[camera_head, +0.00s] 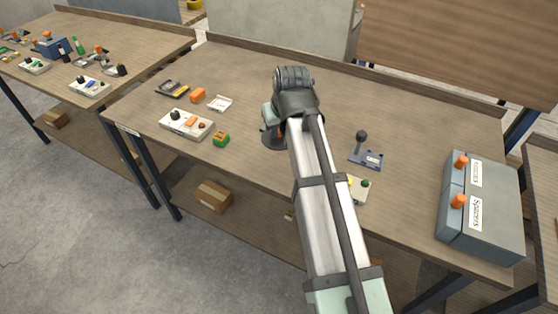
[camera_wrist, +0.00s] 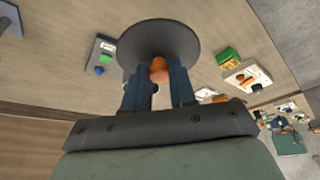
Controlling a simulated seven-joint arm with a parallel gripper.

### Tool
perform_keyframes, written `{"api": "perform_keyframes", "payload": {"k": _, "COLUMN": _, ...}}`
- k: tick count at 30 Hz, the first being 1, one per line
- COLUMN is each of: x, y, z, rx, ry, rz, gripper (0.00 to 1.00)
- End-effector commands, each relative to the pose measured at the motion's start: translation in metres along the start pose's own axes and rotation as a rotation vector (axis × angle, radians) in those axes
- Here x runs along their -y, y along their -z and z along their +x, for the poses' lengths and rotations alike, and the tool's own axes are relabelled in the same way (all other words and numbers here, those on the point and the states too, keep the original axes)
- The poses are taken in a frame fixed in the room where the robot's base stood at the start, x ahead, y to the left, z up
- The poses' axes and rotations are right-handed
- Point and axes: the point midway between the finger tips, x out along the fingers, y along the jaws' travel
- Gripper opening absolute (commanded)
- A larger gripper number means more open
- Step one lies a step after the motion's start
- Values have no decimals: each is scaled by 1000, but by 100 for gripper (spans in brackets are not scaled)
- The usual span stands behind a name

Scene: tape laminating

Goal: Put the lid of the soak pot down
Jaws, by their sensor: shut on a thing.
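The lid is a dark grey round disc with an orange knob (camera_wrist: 158,68). My gripper (camera_wrist: 158,82) is shut on that knob, one finger on each side. In the wrist view the lid (camera_wrist: 160,38) spreads beyond the fingertips. In the head view part of the lid (camera_head: 271,143) shows left of my arm, over the middle of the table; my wrist and arm hide the rest. I cannot make out the soak pot, nor tell how far the lid is above the surface under it.
A grey box (camera_head: 510,215) with orange knobs stands at the right. A blue-grey plate with a black knob (camera_head: 368,158) lies right of my arm. A green block (camera_head: 221,139), a button panel (camera_head: 187,125) and a white tray (camera_head: 220,103) lie left. The table's back middle is clear.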

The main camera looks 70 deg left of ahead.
Motion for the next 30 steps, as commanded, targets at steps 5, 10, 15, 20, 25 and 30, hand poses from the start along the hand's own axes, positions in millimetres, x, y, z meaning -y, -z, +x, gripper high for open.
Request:
{"api": "perform_keyframes", "payload": {"k": 5, "x": 0, "y": -5, "z": 12, "rx": -1, "ry": -2, "rz": 17, "gripper": 0}}
{"api": "perform_keyframes", "payload": {"k": 10, "x": 0, "y": -15, "z": 35, "rx": 0, "ry": -2, "rz": 17, "gripper": 0}}
{"api": "perform_keyframes", "payload": {"k": 15, "x": 0, "y": -23, "z": 55, "rx": -1, "ry": -2, "rz": 17, "gripper": 0}}
{"api": "perform_keyframes", "payload": {"k": 20, "x": 0, "y": -25, "z": 63, "rx": -4, "ry": -2, "rz": 17, "gripper": 0}}
{"api": "perform_keyframes", "payload": {"k": 25, "x": 0, "y": -33, "z": 80, "rx": -1, "ry": -2, "rz": 17, "gripper": 0}}
{"api": "perform_keyframes", "payload": {"k": 30, "x": 0, "y": -38, "z": 92, "rx": -2, "ry": -2, "rz": 17, "gripper": 0}}
